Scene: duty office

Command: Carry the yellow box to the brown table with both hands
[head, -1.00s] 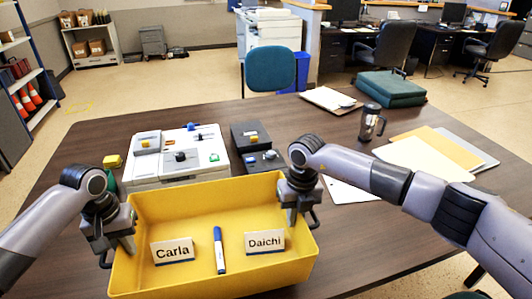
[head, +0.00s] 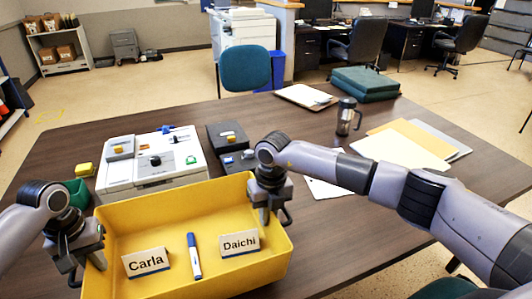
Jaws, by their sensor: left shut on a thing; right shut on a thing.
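The yellow box (head: 192,285) is an open tray at the bottom of the head view, in front of and partly over the brown table (head: 400,222). Inside it lie a name card reading Carla (head: 146,262), a name card reading Daichi (head: 240,243) and a blue and white marker (head: 194,256). My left gripper (head: 92,262) is shut on the box's left wall. My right gripper (head: 265,212) is shut on its right wall. I cannot tell whether the box's underside touches the table.
Behind the box stand a white device (head: 140,172) with blocks, a dark tray (head: 226,136) and a yellow block (head: 85,169). The table's right front is bare.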

